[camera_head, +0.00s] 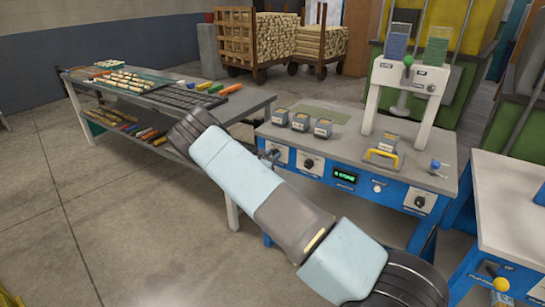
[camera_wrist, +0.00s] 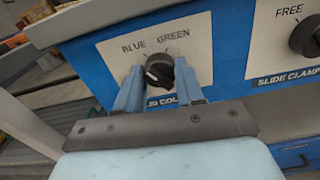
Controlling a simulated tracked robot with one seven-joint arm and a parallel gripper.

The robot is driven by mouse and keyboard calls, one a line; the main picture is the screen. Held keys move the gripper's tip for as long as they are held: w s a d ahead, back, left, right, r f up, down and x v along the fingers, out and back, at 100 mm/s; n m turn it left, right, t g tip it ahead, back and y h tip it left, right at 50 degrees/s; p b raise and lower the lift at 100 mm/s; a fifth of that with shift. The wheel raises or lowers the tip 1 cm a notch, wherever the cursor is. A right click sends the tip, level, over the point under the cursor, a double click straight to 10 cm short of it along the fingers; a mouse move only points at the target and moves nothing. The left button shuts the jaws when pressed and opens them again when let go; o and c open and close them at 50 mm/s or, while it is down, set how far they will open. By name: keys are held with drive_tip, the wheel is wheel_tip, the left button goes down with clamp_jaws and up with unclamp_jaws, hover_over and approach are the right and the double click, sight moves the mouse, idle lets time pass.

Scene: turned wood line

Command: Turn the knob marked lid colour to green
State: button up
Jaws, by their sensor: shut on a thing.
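The lid colour knob (camera_wrist: 160,70) is black and round, on a white plate of the blue panel in the wrist view. BLUE is printed above it to the left and GREEN above it to the right; the label below is partly covered. A pale mark shows on the knob's lower left; I cannot tell which word it points at. My gripper (camera_wrist: 159,73) has one blue finger on each side of the knob and is shut on it. In the head view my gripper (camera_head: 268,155) is at the bench's left front end, largely hidden by my arm.
A slide clamp knob (camera_wrist: 306,36), with FREE printed beside it, is to the right. The bench (camera_head: 345,160) carries several small boxes (camera_head: 300,122) and a white press (camera_head: 408,88). A grey table (camera_head: 250,103) with coloured pieces stands left.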

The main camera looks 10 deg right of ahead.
drive_tip(key=m, duration=0.3)
drive_tip(key=shift+m, duration=0.4)
drive_tip(key=m, duration=0.3)
drive_tip(key=shift+d+m, duration=0.1)
drive_tip(key=shift+m, duration=0.2)
drive_tip(key=m, duration=0.4)
drive_tip(key=shift+s+d+f+m, duration=0.1)
drive_tip(key=shift+m, duration=1)
drive_tip(key=shift+f, duration=0.1)
drive_tip(key=o, duration=1)
drive_tip(key=shift+o, duration=0.2)
